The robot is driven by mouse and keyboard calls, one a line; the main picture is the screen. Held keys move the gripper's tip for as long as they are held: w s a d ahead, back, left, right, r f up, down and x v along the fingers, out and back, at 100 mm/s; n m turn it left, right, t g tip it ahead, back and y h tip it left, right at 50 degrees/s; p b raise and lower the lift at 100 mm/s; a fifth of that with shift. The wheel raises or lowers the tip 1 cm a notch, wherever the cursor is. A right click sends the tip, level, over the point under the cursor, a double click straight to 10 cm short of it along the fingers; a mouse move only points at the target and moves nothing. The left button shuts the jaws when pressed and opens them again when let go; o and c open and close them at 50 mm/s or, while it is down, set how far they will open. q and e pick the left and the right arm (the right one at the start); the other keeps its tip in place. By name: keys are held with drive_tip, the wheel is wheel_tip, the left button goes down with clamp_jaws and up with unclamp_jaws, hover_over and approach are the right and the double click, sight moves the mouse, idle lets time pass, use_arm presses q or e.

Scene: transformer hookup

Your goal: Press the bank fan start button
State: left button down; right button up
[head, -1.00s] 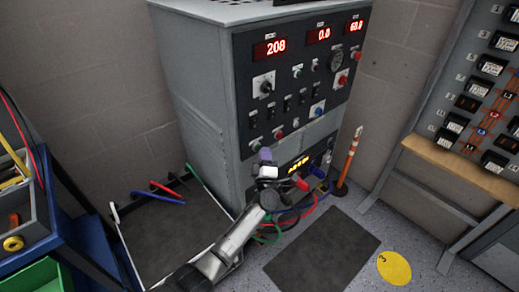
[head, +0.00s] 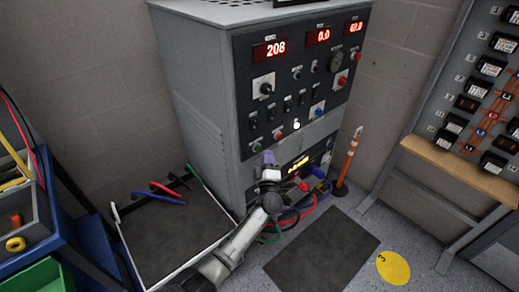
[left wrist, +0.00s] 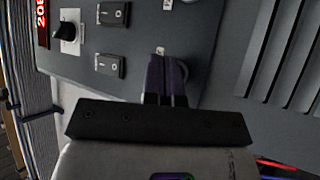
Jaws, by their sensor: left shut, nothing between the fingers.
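The grey cabinet's dark control panel (head: 300,85) carries several small buttons, switches and red digits. I cannot read which button is the bank fan start. A green button (head: 257,147) sits at the panel's lower left, with a red button (head: 279,135) and a brightly lit white lamp (head: 296,125) to its right. My left gripper (head: 267,157) is shut and empty, its purple fingertips just below and right of the green button in the picture. In the left wrist view the shut fingers (left wrist: 166,78) point at the panel and hide part of a small pale plate (left wrist: 160,50).
Coloured cables (head: 300,205) hang below the panel near my left wrist. An orange pole (head: 350,160) stands right of the cabinet. A black-floored tray (head: 165,235) lies left, and a dark mat (head: 322,248) lies in front.

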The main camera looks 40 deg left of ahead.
use_arm(q)
drive_tip(key=d+p, duration=0.1)
drive_tip(key=d, duration=0.5)
drive_tip(key=shift+s, duration=0.35)
idle(0.5)
idle(0.5)
